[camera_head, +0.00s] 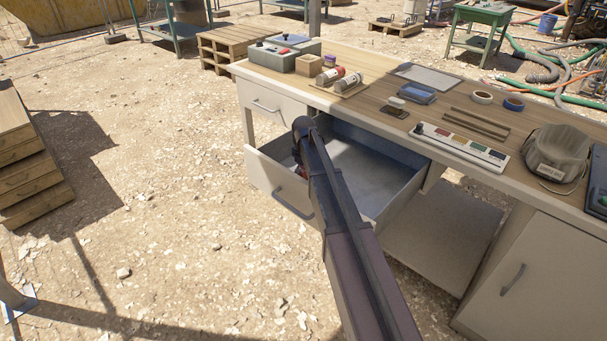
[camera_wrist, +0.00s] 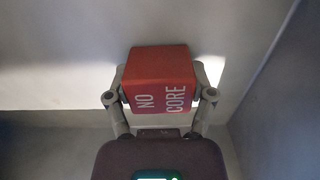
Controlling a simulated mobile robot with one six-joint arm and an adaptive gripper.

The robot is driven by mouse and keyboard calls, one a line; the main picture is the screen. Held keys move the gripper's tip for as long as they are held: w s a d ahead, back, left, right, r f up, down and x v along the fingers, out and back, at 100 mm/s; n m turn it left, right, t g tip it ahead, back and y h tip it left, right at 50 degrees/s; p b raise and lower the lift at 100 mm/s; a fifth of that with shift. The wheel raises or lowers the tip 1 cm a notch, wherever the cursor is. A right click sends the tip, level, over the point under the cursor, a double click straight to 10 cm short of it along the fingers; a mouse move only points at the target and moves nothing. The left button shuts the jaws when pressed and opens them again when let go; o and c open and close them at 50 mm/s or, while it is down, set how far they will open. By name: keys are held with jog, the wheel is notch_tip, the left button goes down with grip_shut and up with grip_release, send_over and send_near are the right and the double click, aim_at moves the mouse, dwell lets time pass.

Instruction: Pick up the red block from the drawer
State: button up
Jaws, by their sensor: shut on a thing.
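The red block (camera_wrist: 158,75) shows in the wrist view with white "NO CORE" lettering. My gripper (camera_wrist: 160,95) has a finger on each side of it and is shut on it. The grey inside of the drawer (camera_wrist: 85,45) lies behind the block; I cannot tell whether the block touches the drawer floor. In the head view the drawer (camera_head: 372,168) is pulled out from the desk, and my arm reaches over its left part. My arm hides most of the gripper and block there.
A lower cabinet (camera_head: 525,270) stands at right. The gravel ground before the drawer is open.

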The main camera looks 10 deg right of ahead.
jog(key=shift+r, duration=0.15)
notch_tip(320, 180, up, 10)
jog(key=p, duration=0.9)
jog(key=shift+f+p, duration=0.2)
jog(key=shift+p, duration=0.2)
jog(key=shift+r, duration=0.1)
